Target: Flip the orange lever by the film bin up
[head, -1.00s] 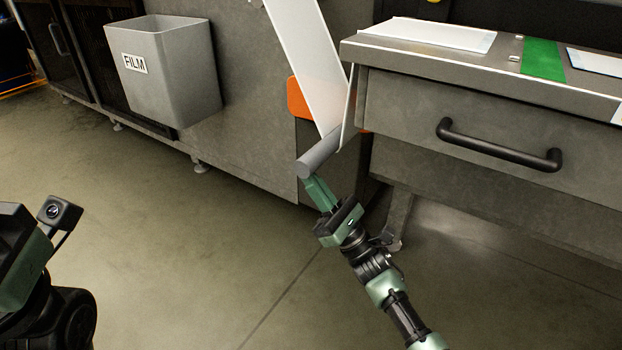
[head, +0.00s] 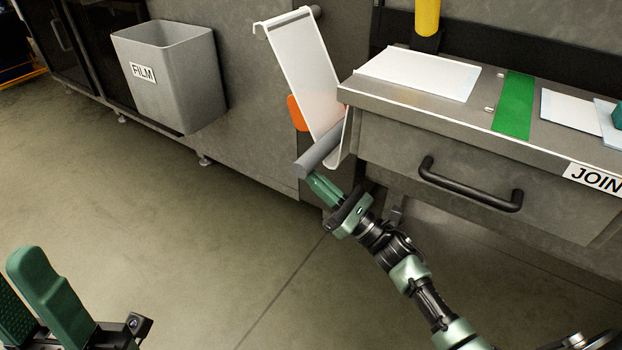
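An orange part (head: 297,113), which looks like the lever, shows right of the film bin (head: 165,85) on the grey machine side. It is partly hidden behind a tilted white panel (head: 305,75). A grey round bar (head: 318,151) crosses the panel's lower end. My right gripper (head: 314,181) is just below the bar's near end, with its green fingers close together. I cannot tell whether it touches the bar or holds anything. My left gripper (head: 28,290) is at the lower left, fingers up and apart, empty and far from the orange part.
A steel bench (head: 480,105) with a drawer handle (head: 470,190), white sheets and a green strip stands at the right. A yellow cylinder (head: 427,16) is at its back. The floor (head: 190,235) between my grippers is clear.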

